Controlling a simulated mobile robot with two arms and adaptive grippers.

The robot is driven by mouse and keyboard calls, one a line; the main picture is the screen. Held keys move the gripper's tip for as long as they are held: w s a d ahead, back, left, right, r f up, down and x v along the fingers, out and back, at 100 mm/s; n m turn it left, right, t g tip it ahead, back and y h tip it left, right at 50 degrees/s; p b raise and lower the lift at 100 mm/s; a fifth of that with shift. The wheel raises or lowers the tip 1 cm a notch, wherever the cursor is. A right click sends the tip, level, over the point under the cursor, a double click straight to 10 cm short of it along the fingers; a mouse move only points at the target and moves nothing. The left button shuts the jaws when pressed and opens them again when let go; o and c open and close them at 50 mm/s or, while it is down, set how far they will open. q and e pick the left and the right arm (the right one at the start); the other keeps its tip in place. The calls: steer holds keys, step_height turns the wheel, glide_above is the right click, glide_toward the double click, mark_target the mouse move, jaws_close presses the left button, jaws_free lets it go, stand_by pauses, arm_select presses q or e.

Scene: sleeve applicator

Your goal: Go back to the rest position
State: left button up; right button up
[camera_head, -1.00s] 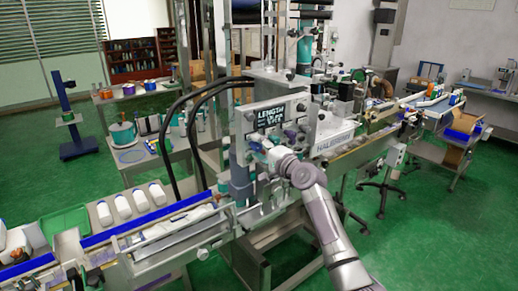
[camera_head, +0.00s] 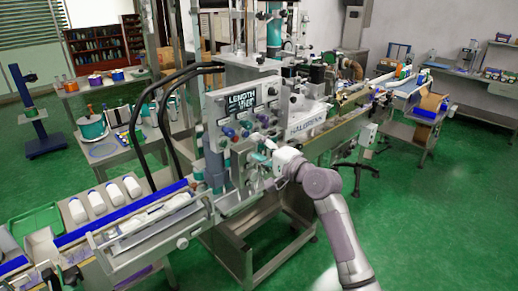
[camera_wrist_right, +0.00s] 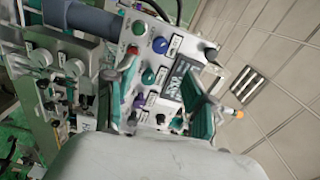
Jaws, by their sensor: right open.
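The sleeve applicator's control panel (camera_head: 243,112), with a LENGTH display (camera_head: 242,99) and coloured buttons and knobs, stands in the middle of the head view. My right gripper (camera_head: 258,163) is in front of the panel's lower part. It is open, with nothing seen between its fingers. In the right wrist view the gripper's teal-padded fingers (camera_wrist_right: 162,108) stand apart, with the panel (camera_wrist_right: 153,67) tilted behind them. Whether a finger touches the panel is hard to tell. My left gripper is in neither view.
A conveyor with a blue rail (camera_head: 125,213) runs lower left, with several white bottles (camera_head: 97,203) beside it. A green tray (camera_head: 35,222) lies at far left. Another conveyor (camera_head: 345,110) extends right. Open green floor (camera_head: 440,220) lies at right.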

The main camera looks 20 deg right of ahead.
stand_by(0.3)
steer(key=s+f+n+g+h+b, duration=0.1)
steer(key=s+f+g+h+b, duration=0.15)
steer(key=f, duration=1.65)
steer(key=s+f+n+g+h+b, duration=0.1)
steer(key=s+f+n+g+h, duration=0.15)
steer(key=f, duration=1.65)
steer(key=s+f+n+g+b, duration=0.1)
steer(key=s+f+n+g, duration=0.1)
steer(key=s+f, duration=0.7)
steer(key=s+f+n+g+b, duration=0.1)
steer(key=s+f+g, duration=0.35)
steer(key=f, duration=0.75)
steer(key=s+a+f+n+g+b, duration=0.1)
steer(key=s+f+n, duration=0.2)
steer(key=s, duration=1)
steer(key=s+a+f+n+g, duration=0.1)
steer(key=s+f+n+g, duration=0.1)
steer(key=s+f, duration=0.8)
steer(key=s+a+f+n+g+h+b, duration=0.1)
steer(key=s+f+n, duration=0.3)
steer(key=s, duration=1.3)
step_height(320, 180, down, 3)
steer(key=shift+s+a+r+b, duration=0.1)
steer(key=shift+s+a+b, duration=0.05)
steer(key=shift+s+b, duration=0.2)
